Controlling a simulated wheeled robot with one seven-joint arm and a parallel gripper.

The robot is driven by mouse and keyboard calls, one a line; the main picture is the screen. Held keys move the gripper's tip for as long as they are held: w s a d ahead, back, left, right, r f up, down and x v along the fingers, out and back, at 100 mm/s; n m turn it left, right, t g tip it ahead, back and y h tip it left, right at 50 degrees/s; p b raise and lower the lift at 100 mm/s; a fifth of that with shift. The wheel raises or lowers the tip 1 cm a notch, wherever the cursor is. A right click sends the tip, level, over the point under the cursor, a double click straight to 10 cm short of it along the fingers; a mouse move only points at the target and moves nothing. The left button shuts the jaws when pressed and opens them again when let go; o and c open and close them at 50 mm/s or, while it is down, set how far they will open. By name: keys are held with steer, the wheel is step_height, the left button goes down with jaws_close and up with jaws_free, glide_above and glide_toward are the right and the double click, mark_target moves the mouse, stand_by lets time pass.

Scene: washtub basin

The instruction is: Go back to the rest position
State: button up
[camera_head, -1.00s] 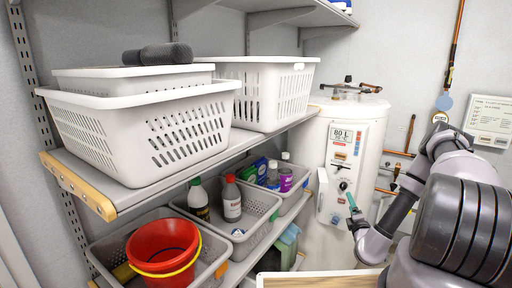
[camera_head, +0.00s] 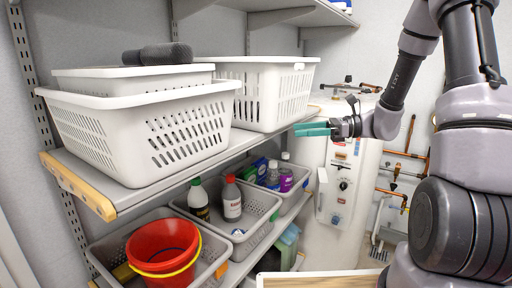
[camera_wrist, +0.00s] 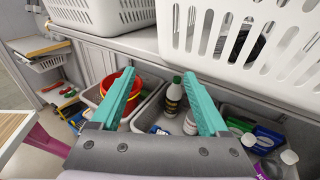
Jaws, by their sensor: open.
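My gripper (camera_head: 314,130) is raised in front of the right white basket, near the shelf's right end and before the water heater. Its teal fingers also show in the wrist view (camera_wrist: 165,103), spread apart with nothing between them. In that view the fingers point toward the shelf, with grey bins and bottles below and beyond them. My arm comes in from the right of the head view, bent high.
White baskets (camera_head: 150,130) (camera_head: 262,92) stand on the upper shelf. Below, grey bins hold a red bucket (camera_head: 160,245), bottles (camera_head: 232,200) and boxes. The water heater (camera_head: 345,185) stands behind my gripper. Copper pipes (camera_head: 410,155) run along the right wall.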

steer(key=s+d+r+n+g+h, duration=0.15)
steer(key=s+r+n+h, duration=0.35)
steer(key=s+n+h, duration=0.55)
steer(key=s+d+r+n+t+h, duration=0.4)
steer(key=s+d+r+t, duration=0.3)
steer(key=d+r, duration=0.1)
steer(key=shift+s+d+n, duration=0.35)
steer(key=shift+d, duration=0.3)
